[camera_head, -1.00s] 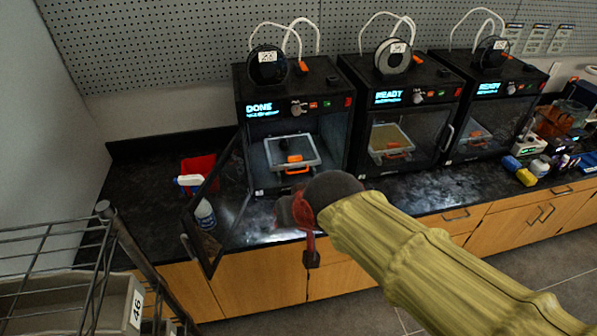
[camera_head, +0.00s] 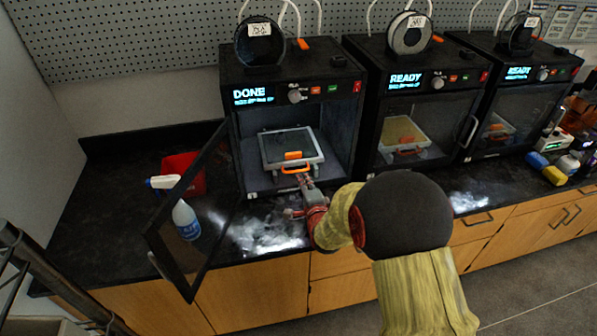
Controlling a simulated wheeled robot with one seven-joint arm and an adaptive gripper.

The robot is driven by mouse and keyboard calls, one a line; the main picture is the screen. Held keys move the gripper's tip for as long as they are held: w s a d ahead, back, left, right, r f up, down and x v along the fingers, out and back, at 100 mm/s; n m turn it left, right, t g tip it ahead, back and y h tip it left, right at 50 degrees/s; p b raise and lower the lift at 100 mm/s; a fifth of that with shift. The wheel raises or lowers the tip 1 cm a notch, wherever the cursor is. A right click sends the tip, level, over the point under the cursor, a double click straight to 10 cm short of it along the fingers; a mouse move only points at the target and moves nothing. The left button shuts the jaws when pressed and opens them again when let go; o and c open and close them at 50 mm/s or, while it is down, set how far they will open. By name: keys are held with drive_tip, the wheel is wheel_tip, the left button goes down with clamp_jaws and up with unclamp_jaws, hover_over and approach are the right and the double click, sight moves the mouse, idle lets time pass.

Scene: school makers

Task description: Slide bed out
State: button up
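The left 3D printer (camera_head: 282,72) shows "DONE" on its display, and its glass door (camera_head: 192,212) stands swung open to the left. Inside, a flat grey bed (camera_head: 288,146) with an orange handle (camera_head: 294,162) at its front sits in the lit chamber. My gripper (camera_head: 303,183) is at the chamber's opening, just below and in front of the orange handle. Its fingers are small and partly hidden, so I cannot tell whether they touch the handle or how far they are spread.
A spray bottle (camera_head: 186,218) and a red bin (camera_head: 183,172) stand on the black counter (camera_head: 110,205) behind the open door. Two more printers (camera_head: 420,90) (camera_head: 515,95) with shut doors and "READY" displays stand to the right. A wire rack is at the lower left.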

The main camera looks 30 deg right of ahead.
sight(298, 170)
drive_tip(key=b+x, duration=0.2)
drive_tip(key=x, duration=0.4)
drive_tip(key=shift+w+d, duration=0.15)
drive_tip(key=shift+w, duration=0.5)
drive_tip(key=shift+c, duration=0.3)
clamp_jaws()
drive_tip(key=shift+s+f, duration=0.1)
drive_tip(key=f+p+v, duration=0.1)
drive_tip(key=v, duration=0.6)
drive_tip(key=f+p+v, duration=0.1)
drive_tip(key=f+v, duration=0.1)
drive_tip(key=v, duration=0.5)
drive_tip(key=s+f+p+v, duration=0.1)
drive_tip(key=v, duration=0.7)
drive_tip(key=shift+a+f, duration=0.25)
drive_tip(key=shift+f, duration=0.1)
drive_tip(key=shift+s+f, duration=0.15)
drive_tip(key=shift+s, duration=0.15)
drive_tip(key=shift+a, duration=0.1)
